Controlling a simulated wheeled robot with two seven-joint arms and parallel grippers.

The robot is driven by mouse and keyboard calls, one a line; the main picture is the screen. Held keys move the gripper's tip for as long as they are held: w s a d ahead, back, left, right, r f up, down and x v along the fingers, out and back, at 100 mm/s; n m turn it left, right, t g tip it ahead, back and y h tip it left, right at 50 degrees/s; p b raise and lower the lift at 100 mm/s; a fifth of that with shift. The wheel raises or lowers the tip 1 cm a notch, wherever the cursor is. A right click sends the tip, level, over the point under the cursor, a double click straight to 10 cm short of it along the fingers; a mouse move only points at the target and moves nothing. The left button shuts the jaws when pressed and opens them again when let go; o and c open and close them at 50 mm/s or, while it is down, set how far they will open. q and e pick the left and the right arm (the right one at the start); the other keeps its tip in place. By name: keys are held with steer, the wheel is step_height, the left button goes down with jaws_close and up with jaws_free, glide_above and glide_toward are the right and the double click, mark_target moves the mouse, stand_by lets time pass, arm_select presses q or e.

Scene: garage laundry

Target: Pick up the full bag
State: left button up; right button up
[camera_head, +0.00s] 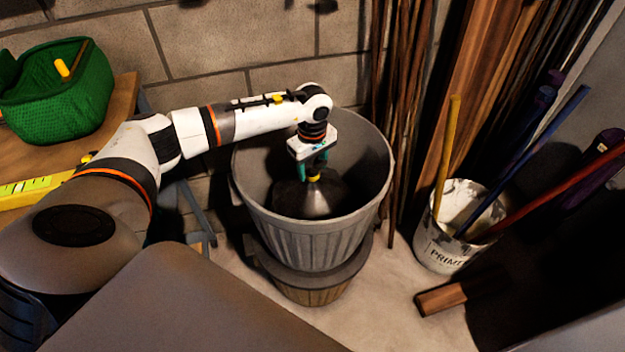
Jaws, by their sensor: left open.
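A dark bag (287,198) sits inside a grey ribbed bin (310,243), with a pale, gathered top (318,203) rising towards the gripper. My left gripper (314,177) points down into the bin from above, its fingers around or just above a yellow piece at the bag's top. It is open; whether the fingers touch the bag I cannot tell. The lower part of the bag is hidden by the bin wall. My right gripper is not in view.
The bin stands on a round base over a brownish pot (312,293). A primer bucket (446,247) with several poles stands at right, near a wood block (441,299). Planks lean behind. A green basket (66,95) is on a wooden table at left.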

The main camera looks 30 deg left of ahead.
arm_select(q)
steer(key=shift+f, duration=0.35)
jaws_close()
stand_by(1.1)
steer(key=shift+w+r, duration=0.15)
steer(key=shift+r, duration=0.05)
